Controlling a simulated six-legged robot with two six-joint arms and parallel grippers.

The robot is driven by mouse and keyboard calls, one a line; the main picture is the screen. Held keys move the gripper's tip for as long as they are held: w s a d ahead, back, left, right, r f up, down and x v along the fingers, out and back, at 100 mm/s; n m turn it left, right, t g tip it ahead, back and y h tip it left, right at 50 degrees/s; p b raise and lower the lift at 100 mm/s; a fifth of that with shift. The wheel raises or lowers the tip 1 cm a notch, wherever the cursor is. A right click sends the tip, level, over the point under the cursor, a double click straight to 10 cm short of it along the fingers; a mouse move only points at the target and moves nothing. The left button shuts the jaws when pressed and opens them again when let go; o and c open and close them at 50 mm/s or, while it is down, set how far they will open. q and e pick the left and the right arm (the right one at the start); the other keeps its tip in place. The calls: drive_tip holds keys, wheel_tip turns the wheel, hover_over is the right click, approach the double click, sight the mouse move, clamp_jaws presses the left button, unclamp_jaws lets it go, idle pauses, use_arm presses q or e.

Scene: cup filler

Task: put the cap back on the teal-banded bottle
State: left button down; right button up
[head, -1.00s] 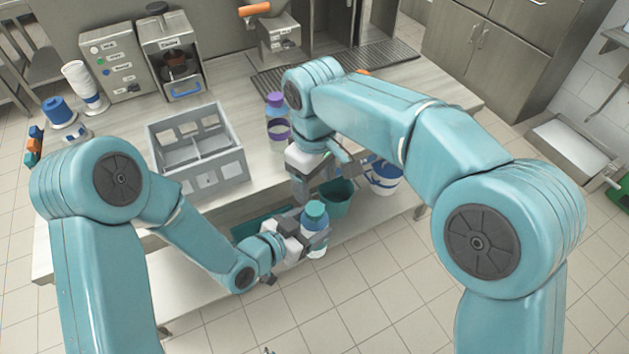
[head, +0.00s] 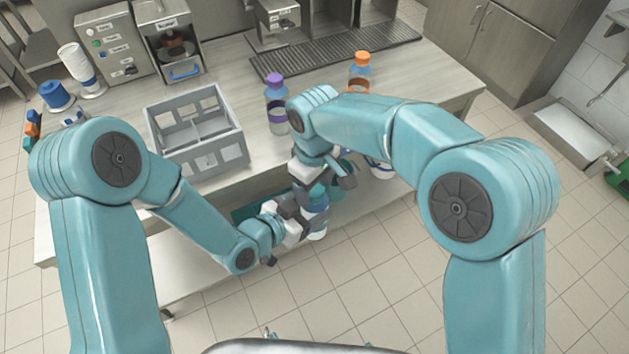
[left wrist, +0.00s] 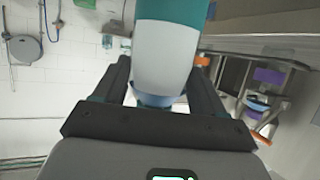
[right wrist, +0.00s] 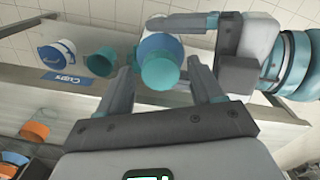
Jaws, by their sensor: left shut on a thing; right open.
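The teal-banded bottle (head: 317,222) is held by my left gripper (head: 306,216) in front of the table edge. In the left wrist view its pale body (left wrist: 165,52) stands between the two fingers, with teal at the top of the picture. In the right wrist view the round teal cap (right wrist: 160,72) shows at the bottle's top end; how firmly it sits there I cannot tell. My right gripper (right wrist: 165,66) is open, with a finger on each side of the cap. In the head view my right gripper (head: 312,190) is above the bottle and hides part of it.
A grey crate (head: 197,168) stands on the table. A purple-capped bottle (head: 276,105) and an orange-capped bottle (head: 360,72) stand behind my right arm. A white bucket with a blue rim (right wrist: 58,58) and a teal container (right wrist: 100,62) are near the bottle.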

drive_tip(key=c, duration=1.1)
drive_tip(key=o, duration=1.2)
drive_tip(key=shift+o, duration=0.2)
drive_tip(key=shift+r, duration=0.1)
wheel_tip(320, 180, up, 12)
drive_tip(key=s+d+f+m+y, duration=0.1)
drive_tip(key=s+d+f+m, duration=0.3)
drive_tip(key=f, duration=0.8)
drive_tip(key=s+d+f+m+y, duration=0.1)
drive_tip(key=s+d+f+m, duration=0.3)
drive_tip(key=s+f, duration=0.5)
drive_tip(key=s+d+f+m+y, duration=0.2)
drive_tip(key=s+d+f+m, duration=0.2)
drive_tip(key=f, duration=1)
drive_tip(key=s+d, duration=0.2)
drive_tip(key=d, duration=0.1)
drive_tip(key=shift+s+d+f+m, duration=0.15)
drive_tip(key=shift+s+f+m, duration=0.15)
drive_tip(key=shift+f+m, duration=0.1)
